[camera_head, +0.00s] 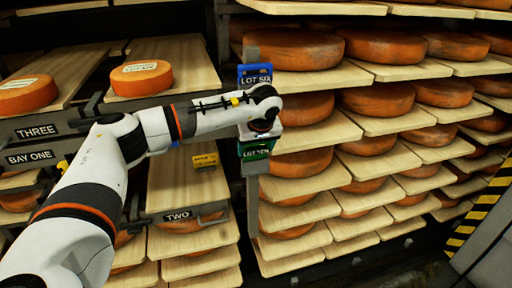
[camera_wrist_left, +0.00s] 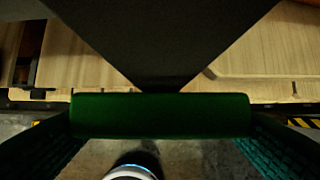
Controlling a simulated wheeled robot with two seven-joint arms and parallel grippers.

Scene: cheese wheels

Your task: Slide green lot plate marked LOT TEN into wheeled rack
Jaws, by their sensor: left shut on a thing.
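The green lot plate (camera_head: 257,150) marked LOT TEN is at the front post of the wheeled rack (camera_head: 252,205), below the blue plate. My left gripper (camera_head: 258,137) is at the plate, its fingers mostly hidden behind the wrist. In the left wrist view the green plate (camera_wrist_left: 160,115) spans the gap between the two fingers, and the gripper is shut on it. I cannot tell whether the plate touches the post or its holder. My right gripper is in neither view.
A blue plate marked LOT SIX (camera_head: 255,76) is on the same post, just above my wrist. Shelves with orange cheese wheels (camera_head: 305,163) fill the right. A yellow-black striped edge (camera_head: 478,215) stands at far right.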

